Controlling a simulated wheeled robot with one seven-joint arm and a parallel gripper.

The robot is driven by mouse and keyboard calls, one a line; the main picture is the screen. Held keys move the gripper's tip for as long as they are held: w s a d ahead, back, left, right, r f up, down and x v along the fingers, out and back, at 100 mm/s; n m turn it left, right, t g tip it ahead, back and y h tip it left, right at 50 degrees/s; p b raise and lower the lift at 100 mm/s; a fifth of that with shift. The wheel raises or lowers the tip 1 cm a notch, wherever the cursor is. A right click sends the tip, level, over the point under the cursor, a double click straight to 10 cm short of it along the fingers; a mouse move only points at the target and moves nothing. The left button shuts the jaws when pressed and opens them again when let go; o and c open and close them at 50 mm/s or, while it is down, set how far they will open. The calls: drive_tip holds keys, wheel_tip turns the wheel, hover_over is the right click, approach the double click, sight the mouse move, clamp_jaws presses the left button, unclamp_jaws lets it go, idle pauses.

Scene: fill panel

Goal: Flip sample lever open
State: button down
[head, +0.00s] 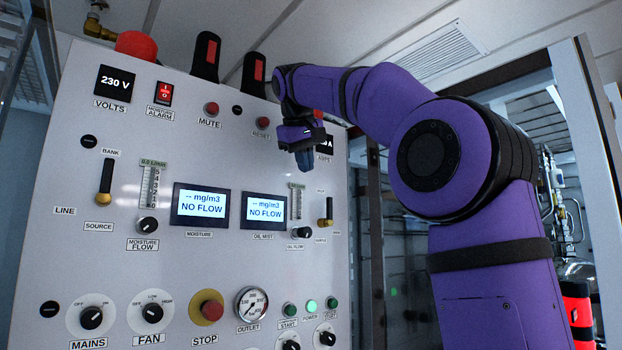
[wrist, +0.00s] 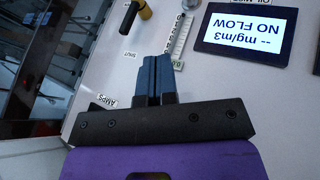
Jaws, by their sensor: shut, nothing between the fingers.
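The small lever (head: 326,210), with a black and a brass-coloured part, is on the right side of the white panel. Small labels above and below it are too small to read surely in the head view. In the wrist view, turned upside down, the lever (wrist: 146,11) shows at the top edge, partly cut off, near a label that seems to read SHUT. My gripper (head: 306,167) is in front of the panel, above and left of the lever. Its blue fingers (wrist: 157,60) are together, with nothing between them. The fingers are apart from the lever.
A similar lever (head: 105,182) is at the panel's left, between BANK and SOURCE labels. The moisture display (head: 201,206), oil mist display (head: 265,208) and oil flow knob (head: 302,232) are nearby. A dark frame post (head: 369,230) stands right of the panel.

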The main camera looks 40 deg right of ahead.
sight(329, 211)
drive_tip(key=x, duration=0.9)
drive_tip(key=shift+f, duration=0.1)
drive_tip(key=d, duration=0.4)
drive_tip(key=shift+w, duration=0.1)
drive_tip(key=shift+d, duration=0.2)
drive_tip(key=shift+w+y, duration=0.1)
drive_tip(key=shift+y, duration=0.3)
